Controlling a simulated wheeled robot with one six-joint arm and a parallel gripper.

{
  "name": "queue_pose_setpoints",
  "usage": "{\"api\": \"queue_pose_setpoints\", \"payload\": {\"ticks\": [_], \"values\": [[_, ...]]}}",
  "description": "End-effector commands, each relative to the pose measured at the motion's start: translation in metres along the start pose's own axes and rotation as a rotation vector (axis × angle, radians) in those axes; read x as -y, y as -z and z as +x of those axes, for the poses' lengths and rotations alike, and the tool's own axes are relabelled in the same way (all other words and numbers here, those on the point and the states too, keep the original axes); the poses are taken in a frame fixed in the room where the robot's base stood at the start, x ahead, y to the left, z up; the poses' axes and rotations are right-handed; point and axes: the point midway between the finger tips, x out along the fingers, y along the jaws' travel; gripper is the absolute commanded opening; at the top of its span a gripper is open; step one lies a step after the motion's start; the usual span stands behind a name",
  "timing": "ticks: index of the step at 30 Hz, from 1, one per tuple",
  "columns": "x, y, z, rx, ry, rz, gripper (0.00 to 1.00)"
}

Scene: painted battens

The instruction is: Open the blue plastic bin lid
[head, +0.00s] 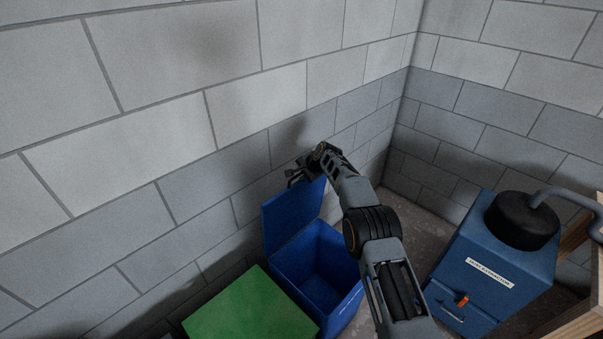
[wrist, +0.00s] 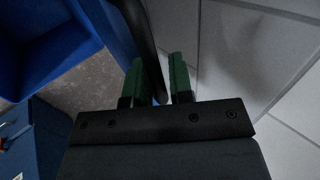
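The blue plastic bin (head: 345,305) stands on the floor by the left wall, and I can see down into its empty-looking inside. Its lid (head: 288,222) is raised, standing up steeply along the wall side. My gripper (head: 295,177) is at the lid's upper edge. In the wrist view, the green-tipped fingers of my gripper (wrist: 160,80) are apart, with the lid's dark edge (wrist: 143,38) running in between them. A strip of wall shows between that edge and the right finger, so the fingers do not look clamped. Whether the left finger touches the edge I cannot tell.
A green lid (head: 252,307) is close in front of the bin on the left. A blue box (head: 490,265) with a white label and a black round top with a hose stands to the right. Block walls (head: 225,165) close off the corner. Some floor (head: 412,222) shows between the bins.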

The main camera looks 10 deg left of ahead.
Motion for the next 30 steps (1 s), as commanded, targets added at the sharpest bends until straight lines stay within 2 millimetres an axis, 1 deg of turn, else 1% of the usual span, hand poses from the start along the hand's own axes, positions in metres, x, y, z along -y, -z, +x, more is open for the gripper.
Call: {"api": "queue_pose_setpoints", "payload": {"ticks": [1,4,5,13,17,20,23,30], "values": [[0.000,0.000,0.000,0.000,0.000,-0.001,0.26],[0.000,0.000,0.000,0.000,0.000,-0.002,0.35],[0.000,0.000,0.000,0.000,0.000,-0.002,0.37],[0.001,0.000,-0.002,-0.001,0.001,-0.004,0.37],[0.001,0.001,-0.009,-0.001,0.002,-0.004,0.37],[0.000,0.001,-0.021,-0.002,0.001,-0.004,0.37],[0.000,0.001,-0.037,-0.004,0.004,-0.004,0.37],[-0.001,0.001,-0.084,-0.004,0.004,-0.003,0.37]]}}
